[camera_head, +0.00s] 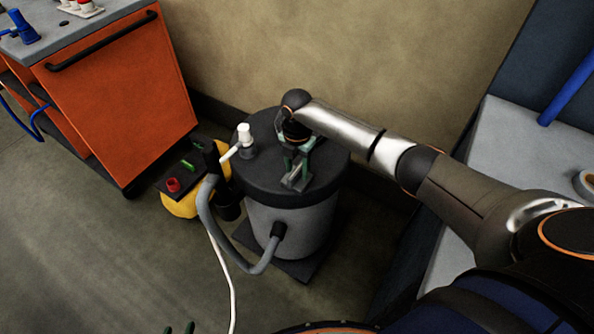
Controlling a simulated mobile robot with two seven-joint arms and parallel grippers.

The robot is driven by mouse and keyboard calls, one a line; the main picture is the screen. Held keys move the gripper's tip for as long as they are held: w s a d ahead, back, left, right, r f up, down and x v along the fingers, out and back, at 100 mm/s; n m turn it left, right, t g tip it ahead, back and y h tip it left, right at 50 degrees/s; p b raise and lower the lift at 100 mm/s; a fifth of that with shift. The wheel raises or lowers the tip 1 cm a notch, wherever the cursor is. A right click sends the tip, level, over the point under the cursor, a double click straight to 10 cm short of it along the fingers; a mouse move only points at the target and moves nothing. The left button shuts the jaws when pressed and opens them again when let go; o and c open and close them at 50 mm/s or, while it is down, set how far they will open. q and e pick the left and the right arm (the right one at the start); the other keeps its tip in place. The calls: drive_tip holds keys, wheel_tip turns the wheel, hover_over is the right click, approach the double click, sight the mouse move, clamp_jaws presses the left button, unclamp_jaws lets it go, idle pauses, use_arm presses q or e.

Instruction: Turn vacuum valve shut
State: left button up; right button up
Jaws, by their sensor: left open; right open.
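A pot with a dark round lid (262,180) and a pale grey body (290,228) stands on the floor. On the left part of the lid is a small valve-like fitting (245,142) with a white top and a white lever pointing down-left. My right gripper (296,178) is over the middle of the lid, right of the fitting and apart from it. It is open, with nothing seen between its fingers; whether it touches the lid I cannot tell. Only the dark green fingertips of my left gripper (180,328) show at the bottom edge, apart and empty, far from the pot.
A yellow pump (181,205) with a red knob (173,185) stands left of the pot. A grey hose (208,215) loops to the pot's side, and a white cable (229,280) runs down the floor. An orange cabinet (120,100) is upper left. The floor at lower left is clear.

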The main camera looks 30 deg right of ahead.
drive_tip(key=shift+f, duration=0.55)
clamp_jaws()
